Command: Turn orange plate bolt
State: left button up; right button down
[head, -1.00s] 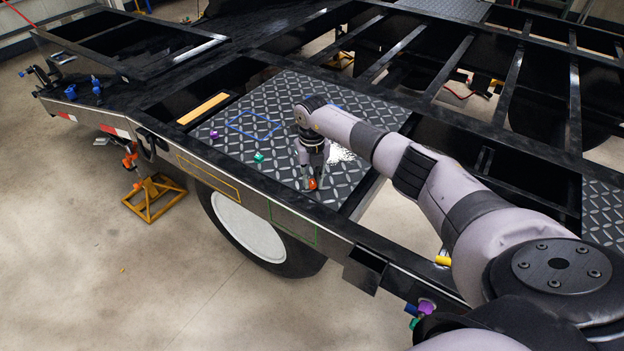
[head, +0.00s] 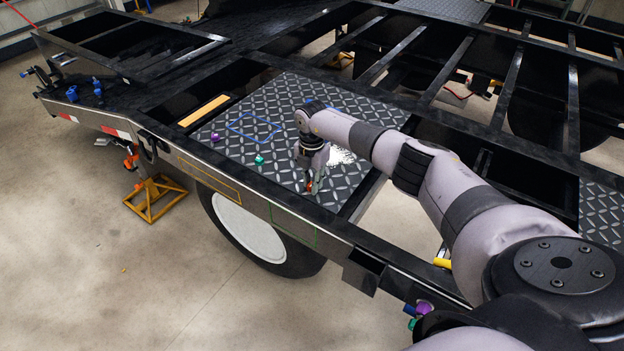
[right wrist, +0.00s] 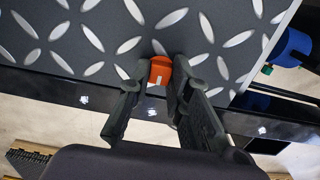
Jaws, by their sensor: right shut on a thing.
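The orange bolt (right wrist: 161,72) sits near the edge of the diamond-patterned metal plate (head: 283,105). In the right wrist view my right gripper (right wrist: 158,82) has its two dark fingers on either side of the bolt, shut on it. In the head view the right gripper (head: 312,184) points down over the plate's front corner, and only a little of the orange bolt (head: 309,186) shows between the fingers. A teal bolt (head: 259,159) and a purple bolt (head: 214,136) stand elsewhere on the plate. My left gripper is not in view.
The plate lies in a black trailer frame (head: 345,229) with open gaps beside it. A wheel (head: 249,228) is below the frame's side. A yellow strip (head: 203,109) lies left of the plate. A blue object (right wrist: 293,45) is at right in the wrist view.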

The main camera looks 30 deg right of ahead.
jog(key=shift+r+m+p, duration=0.1)
jog(key=shift+m+p, duration=0.2)
jog(key=shift+m, duration=0.8)
jog(key=c, duration=1.5)
grip_release()
notch_tip(320, 180, up, 12)
jog(key=shift+f, duration=0.1)
